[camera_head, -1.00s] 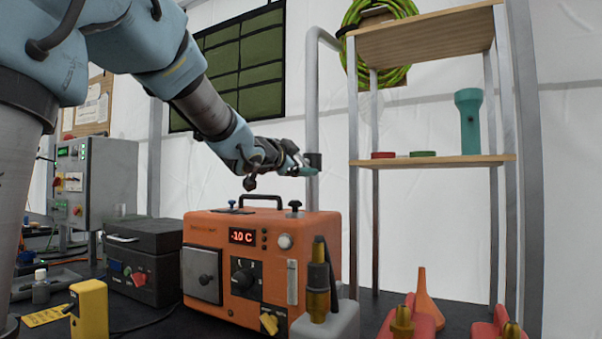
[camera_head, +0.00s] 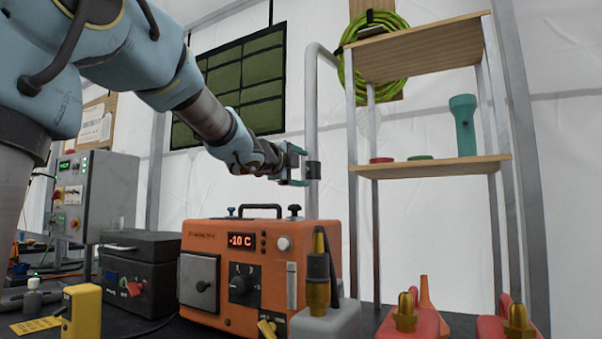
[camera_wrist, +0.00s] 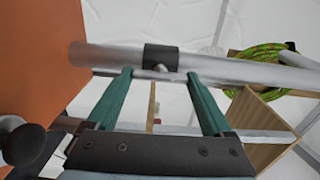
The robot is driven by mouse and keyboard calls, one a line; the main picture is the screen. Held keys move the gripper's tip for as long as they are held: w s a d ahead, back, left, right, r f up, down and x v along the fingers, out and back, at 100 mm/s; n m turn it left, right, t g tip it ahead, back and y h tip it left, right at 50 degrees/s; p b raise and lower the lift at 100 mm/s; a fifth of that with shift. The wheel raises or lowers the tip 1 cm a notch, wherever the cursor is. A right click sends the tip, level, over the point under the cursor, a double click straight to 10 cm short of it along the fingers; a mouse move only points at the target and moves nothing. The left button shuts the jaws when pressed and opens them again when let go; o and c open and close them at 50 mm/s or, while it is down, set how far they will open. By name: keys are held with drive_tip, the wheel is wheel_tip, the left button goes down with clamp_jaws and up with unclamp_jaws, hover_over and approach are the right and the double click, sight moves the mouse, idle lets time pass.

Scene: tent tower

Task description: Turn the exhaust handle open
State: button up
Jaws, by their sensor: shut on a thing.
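The exhaust pipe (camera_head: 312,110) is a grey upright tube with a bend at its top, behind the orange heater. A black collar (camera_head: 313,170) sits around it; the collar also shows in the wrist view (camera_wrist: 161,57). My gripper (camera_head: 303,167) is at the collar, its teal fingers one above the other. In the wrist view, the fingertips (camera_wrist: 160,75) stand apart on either side of the collar.
The orange heater (camera_head: 262,262), its display reading -10 C, stands below my gripper. A shelf rack (camera_head: 430,166) with a teal torch (camera_head: 463,125) is close on the right. A black case (camera_head: 142,270) is to the left. Brass-tipped items stand in front.

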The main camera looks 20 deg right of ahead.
drive_tip(key=shift+m, duration=0.3)
drive_tip(key=o, duration=1.1)
drive_tip(key=shift+o, duration=0.2)
drive_tip(key=v, duration=1.1)
